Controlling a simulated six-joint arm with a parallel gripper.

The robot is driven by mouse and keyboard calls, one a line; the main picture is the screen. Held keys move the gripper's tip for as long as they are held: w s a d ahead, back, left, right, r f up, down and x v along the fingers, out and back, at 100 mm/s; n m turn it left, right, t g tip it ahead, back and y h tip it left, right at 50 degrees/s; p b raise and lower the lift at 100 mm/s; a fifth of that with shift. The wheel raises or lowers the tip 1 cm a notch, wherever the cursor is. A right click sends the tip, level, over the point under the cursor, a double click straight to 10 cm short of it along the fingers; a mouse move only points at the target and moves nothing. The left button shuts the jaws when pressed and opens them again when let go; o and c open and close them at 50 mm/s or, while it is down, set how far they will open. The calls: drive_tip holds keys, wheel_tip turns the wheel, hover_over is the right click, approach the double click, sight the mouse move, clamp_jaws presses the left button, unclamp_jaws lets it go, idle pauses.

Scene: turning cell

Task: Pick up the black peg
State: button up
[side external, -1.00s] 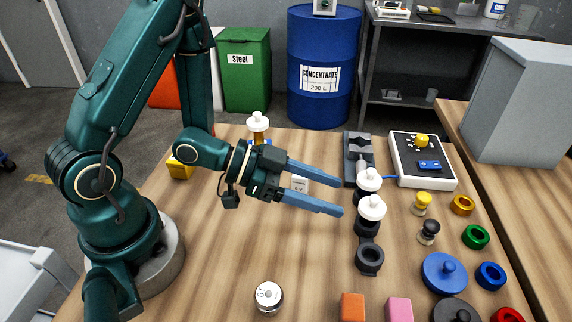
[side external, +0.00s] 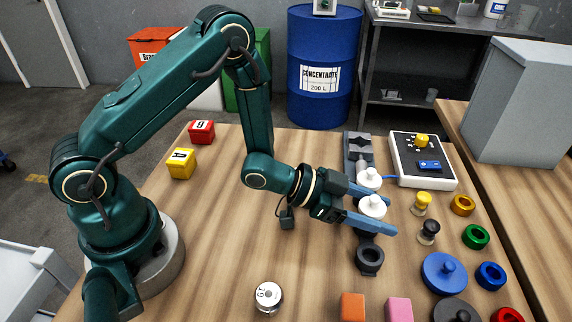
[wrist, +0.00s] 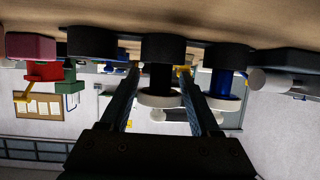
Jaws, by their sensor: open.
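The black peg has a white cap (side external: 372,206) and stands upright in the middle holder of a dark row of holders. In the wrist view, its black shaft (wrist: 160,78) is between my fingers, with the picture upside down. My gripper (side external: 389,213) is open, one finger on each side of the peg. It also shows in the wrist view (wrist: 159,72). I cannot tell whether either finger touches the peg. Most of the shaft is hidden in the side view.
A blue-shafted peg (wrist: 221,84) with a white cap (side external: 369,178) stands close behind. The front holder (side external: 369,258) is empty. The table left of the row is mostly clear.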

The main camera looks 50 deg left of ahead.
drive_tip(key=shift+x, duration=0.8)
clamp_jaws()
drive_tip(key=shift+r, duration=0.2)
